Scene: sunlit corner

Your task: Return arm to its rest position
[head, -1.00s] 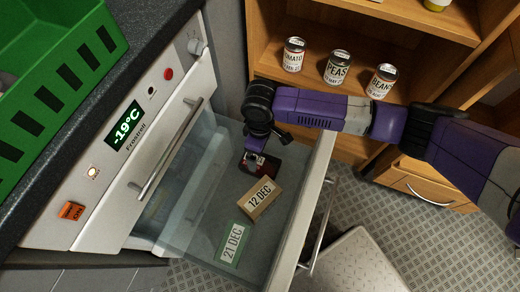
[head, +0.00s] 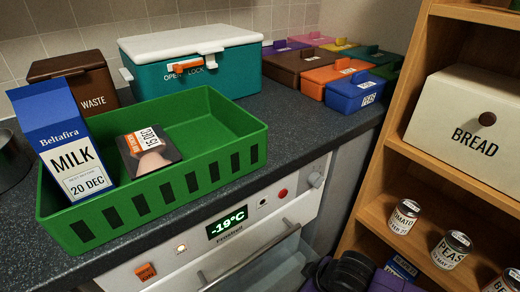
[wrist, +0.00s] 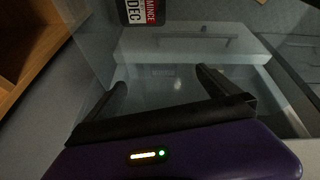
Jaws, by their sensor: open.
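My gripper (wrist: 163,84) shows in the wrist view with its two dark fingers spread apart and nothing between them. A dark package with a red and white label reading MINCE and DEC (wrist: 143,11) is at the top edge of that view, apart from the fingers and partly cut off. Clear drawer walls show around the fingers. In the head view, part of my purple and black arm is at the bottom edge, low by the freezer front (head: 255,235); my gripper is out of that view.
A green crate (head: 158,203) on the counter holds a milk carton (head: 75,140) and a dark package (head: 148,152). Behind are a teal cooler (head: 190,75), a brown waste box (head: 75,75) and several coloured lidded boxes. Right, a wooden shelf holds a bread box (head: 465,125) and cans (head: 452,250).

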